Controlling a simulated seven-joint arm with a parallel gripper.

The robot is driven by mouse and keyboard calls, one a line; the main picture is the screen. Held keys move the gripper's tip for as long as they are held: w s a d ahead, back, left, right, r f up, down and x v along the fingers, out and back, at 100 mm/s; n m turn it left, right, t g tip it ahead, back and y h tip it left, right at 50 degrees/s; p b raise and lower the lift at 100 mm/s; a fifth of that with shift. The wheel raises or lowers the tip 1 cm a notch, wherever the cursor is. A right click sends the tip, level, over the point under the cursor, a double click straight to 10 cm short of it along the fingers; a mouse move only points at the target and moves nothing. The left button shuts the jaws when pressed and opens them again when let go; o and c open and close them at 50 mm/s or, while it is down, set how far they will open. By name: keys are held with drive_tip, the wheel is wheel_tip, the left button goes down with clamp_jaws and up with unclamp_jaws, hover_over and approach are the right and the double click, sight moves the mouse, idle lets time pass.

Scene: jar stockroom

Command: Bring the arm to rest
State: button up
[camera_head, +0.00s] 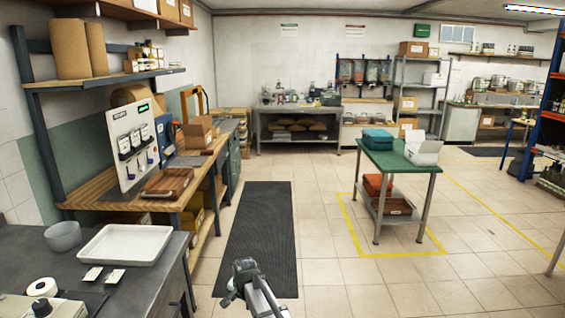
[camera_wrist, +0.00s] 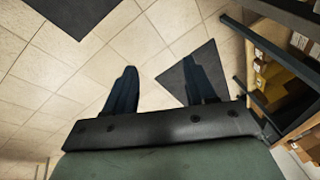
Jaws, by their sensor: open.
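My gripper (camera_wrist: 157,88) shows in the wrist view with its two dark fingers spread well apart. It is open, with nothing between the fingers. Beyond them are floor tiles and part of a dark mat (camera_wrist: 185,74). In the head view my arm rises from the bottom edge, right of the grey bench and over the near end of the dark mat (camera_head: 262,225). The fingertips are too small to make out clearly there.
A grey bench (camera_head: 60,265) at the lower left carries a white tray (camera_head: 125,244) and a grey bowl (camera_head: 62,236). A wooden workbench (camera_head: 95,190) stands behind it. A green-topped table (camera_head: 385,158) stands at the right.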

drive_tip(key=s+d+f+n+g+h, duration=0.2)
drive_tip(key=s+d+f+g, duration=0.3)
drive_tip(key=s+d+f, duration=1.7)
drive_tip(key=s+d+f+n+g, duration=0.1)
drive_tip(key=s+d+f, duration=0.1)
drive_tip(key=s, duration=0.8)
drive_tip(key=s+d+f+g, duration=0.2)
drive_tip(key=s+d+f, duration=0.1)
drive_tip(key=s, duration=0.7)
drive_tip(key=s+d+f+n+g, duration=0.1)
drive_tip(key=s+d, duration=0.3)
drive_tip(key=s, duration=0.6)
drive_tip(key=shift+d+f+n+g, duration=0.3)
drive_tip(key=shift+f+g, duration=0.2)
drive_tip(key=shift+f, duration=0.3)
